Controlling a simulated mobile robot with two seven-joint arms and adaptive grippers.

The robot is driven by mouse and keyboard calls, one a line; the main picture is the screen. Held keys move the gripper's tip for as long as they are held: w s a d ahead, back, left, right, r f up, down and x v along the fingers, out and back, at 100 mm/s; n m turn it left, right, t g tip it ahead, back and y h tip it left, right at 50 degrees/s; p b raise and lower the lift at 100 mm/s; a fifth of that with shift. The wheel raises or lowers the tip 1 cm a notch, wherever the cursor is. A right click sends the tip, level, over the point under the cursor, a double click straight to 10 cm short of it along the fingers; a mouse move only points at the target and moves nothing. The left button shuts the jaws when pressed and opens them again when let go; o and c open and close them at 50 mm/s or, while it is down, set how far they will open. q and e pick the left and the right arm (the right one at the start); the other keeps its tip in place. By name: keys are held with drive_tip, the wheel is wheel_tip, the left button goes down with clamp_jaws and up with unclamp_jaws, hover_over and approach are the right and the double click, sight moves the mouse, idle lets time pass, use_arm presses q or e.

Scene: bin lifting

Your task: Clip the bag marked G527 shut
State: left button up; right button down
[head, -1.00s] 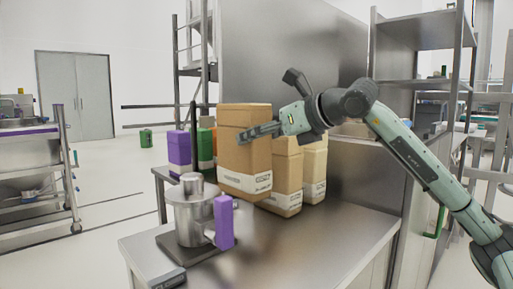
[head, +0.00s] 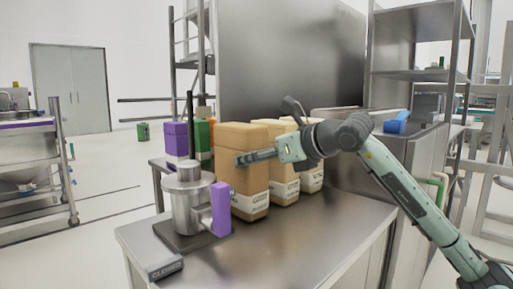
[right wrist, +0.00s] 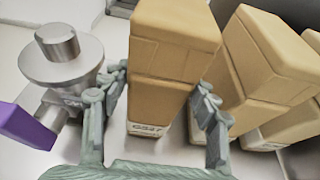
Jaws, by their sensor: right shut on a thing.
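A tan paper bag (head: 240,160) with a flat folded top stands upright at the front of a row of bags on the steel table. Its white label shows in the right wrist view (right wrist: 147,130) and seems to read G527, though it is small and blurred. My right gripper (head: 240,160) is shut on this bag, with one finger on each side of its upper body (right wrist: 160,90). Its base looks to be on the table. No clip can be made out on the bag. My left gripper is not in view.
Two similar tan bags (head: 283,178) stand close to its right. Purple and green containers (head: 176,143) are behind. A blue object (head: 397,122) lies on the right-hand cabinet. The table's front right is clear.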

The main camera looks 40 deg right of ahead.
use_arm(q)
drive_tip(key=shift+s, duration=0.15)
use_arm(e)
drive_tip(key=shift+r, duration=0.25)
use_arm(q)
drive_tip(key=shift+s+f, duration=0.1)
use_arm(e)
drive_tip(key=shift+f, duration=0.1)
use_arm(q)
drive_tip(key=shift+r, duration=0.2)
use_arm(e)
drive_tip(key=shift+c, duration=2.3)
unclamp_jaws()
drive_tip(key=shift+f, duration=0.2)
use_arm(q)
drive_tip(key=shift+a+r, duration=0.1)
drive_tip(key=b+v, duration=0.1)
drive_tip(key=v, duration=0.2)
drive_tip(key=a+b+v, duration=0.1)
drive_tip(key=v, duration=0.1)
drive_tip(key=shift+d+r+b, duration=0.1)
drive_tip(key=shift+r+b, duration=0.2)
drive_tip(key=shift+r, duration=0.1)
use_arm(e)
drive_tip(key=a+v, duration=0.1)
drive_tip(key=v, duration=1.1)
drive_tip(key=shift+d, duration=0.45)
drive_tip(key=shift+s, duration=0.1)
